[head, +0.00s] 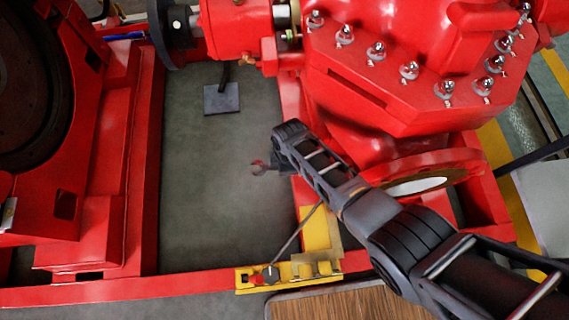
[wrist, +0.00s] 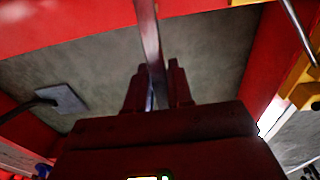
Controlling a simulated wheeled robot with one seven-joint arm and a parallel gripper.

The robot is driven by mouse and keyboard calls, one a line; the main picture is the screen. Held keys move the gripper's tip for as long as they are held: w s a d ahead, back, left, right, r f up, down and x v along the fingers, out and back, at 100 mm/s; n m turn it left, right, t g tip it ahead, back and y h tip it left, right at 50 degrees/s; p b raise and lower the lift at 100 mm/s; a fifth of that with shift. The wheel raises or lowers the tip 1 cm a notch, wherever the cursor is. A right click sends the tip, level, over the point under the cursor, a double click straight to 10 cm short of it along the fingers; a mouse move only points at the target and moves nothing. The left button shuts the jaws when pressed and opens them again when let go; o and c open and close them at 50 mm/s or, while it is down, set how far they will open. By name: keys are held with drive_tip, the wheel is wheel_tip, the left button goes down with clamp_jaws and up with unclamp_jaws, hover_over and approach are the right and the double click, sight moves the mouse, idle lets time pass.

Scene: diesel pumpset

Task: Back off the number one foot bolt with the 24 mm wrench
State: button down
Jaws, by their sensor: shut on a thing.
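My gripper (head: 275,160) hangs over the grey floor gap inside the red base frame, left of the red pump (head: 400,120). It is shut on a wrench. In the wrist view the fingers (wrist: 158,85) close on the wrench's flat shank (wrist: 150,40), which runs up out of the picture. The wrench's size mark is not readable. I cannot make out the number one foot bolt in either view.
A yellow bracket (head: 320,230) with a rod and a dark knob (head: 271,273) stands on the frame's front rail. A wooden tabletop (head: 345,302) is at the front. A grey plate (head: 221,98) lies on the floor.

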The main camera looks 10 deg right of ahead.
drive_tip(key=shift+f+b, duration=0.7)
drive_tip(key=shift+b, duration=0.05)
drive_tip(key=shift+s+r, duration=0.1)
drive_tip(key=shift+s+d+n+g+p, duration=0.1)
drive_tip(key=shift+s+d+n+p, duration=0.5)
drive_tip(key=shift+s+n+p, duration=0.85)
drive_tip(key=shift+s+d+n+g+p, duration=0.1)
drive_tip(key=shift+s+d+n+p, duration=0.65)
drive_tip(key=shift+s, duration=1.25)
drive_tip(key=shift+s+d+n+g+p, duration=0.1)
drive_tip(key=shift+s+d+n+p, duration=0.3)
drive_tip(key=shift+s+n+p, duration=1.15)
drive_tip(key=shift+s+d+f+n+p, duration=0.1)
drive_tip(key=shift+s+d+n+p, duration=0.1)
drive_tip(key=shift+s+d+n, duration=0.35)
drive_tip(key=shift+s+d+f+n+p, duration=0.15)
drive_tip(key=shift+s+d+n, duration=0.2)
drive_tip(key=shift+s, duration=0.3)
drive_tip(key=shift+r, duration=0.1)
